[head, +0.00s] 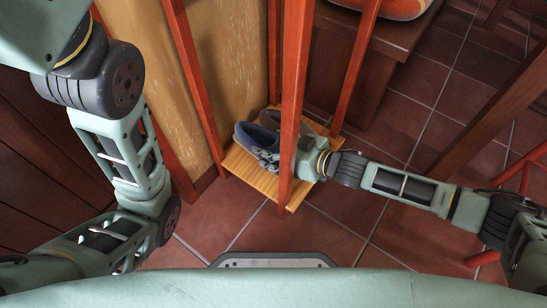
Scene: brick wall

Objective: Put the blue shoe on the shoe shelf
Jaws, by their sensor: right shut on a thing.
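The blue shoe (252,137) is at the middle of the head view, over the slatted wooden board of the shoe shelf (252,179). My right gripper (266,158) reaches in from the right, between the shelf's red posts, and is shut on the blue shoe. A red post partly hides the gripper and shoe. I cannot tell whether the sole touches the board. A second, greyish shoe part (270,117) shows just behind, partly hidden. My left arm is folded at the left; its gripper is out of view.
Red upright posts (293,75) rise close around my right gripper. A yellow wall (232,65) stands behind the shelf. A dark wooden bench (400,35) with an orange item (392,8) is at the upper right. Tiled floor (405,125) is open at right.

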